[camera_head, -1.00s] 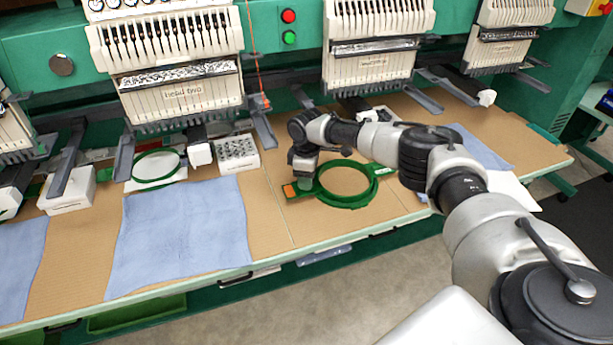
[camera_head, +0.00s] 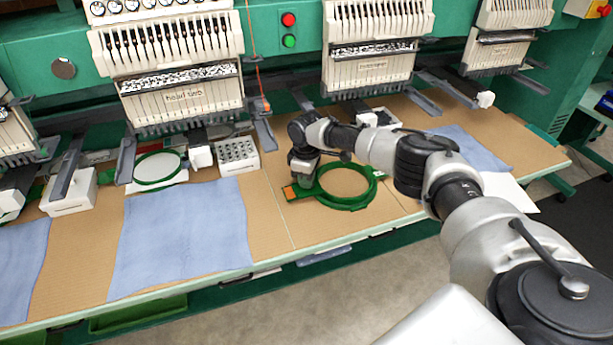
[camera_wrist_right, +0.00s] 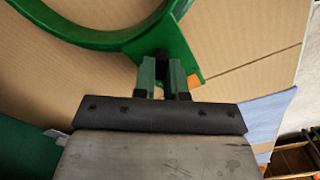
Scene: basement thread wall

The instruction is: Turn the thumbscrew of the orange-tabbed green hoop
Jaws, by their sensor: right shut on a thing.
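The green hoop (camera_head: 371,192) lies flat on the tan table, with its orange tab (camera_head: 290,193) at its left end. In the right wrist view the ring of the hoop (camera_wrist_right: 100,40) and a bit of the orange tab (camera_wrist_right: 194,79) show. My right gripper (camera_head: 302,181) reaches down at the tab end of the hoop. In the right wrist view its fingers (camera_wrist_right: 163,93) are close together on a small dark part at the hoop's bracket, where the thumbscrew is mostly hidden between them. My left gripper is not in view.
A blue cloth (camera_head: 180,235) lies left of the hoop and another blue cloth (camera_head: 470,150) right of it. A white box with holes (camera_head: 238,155) stands behind. Embroidery heads (camera_head: 370,70) overhang the back. The table's front edge is close.

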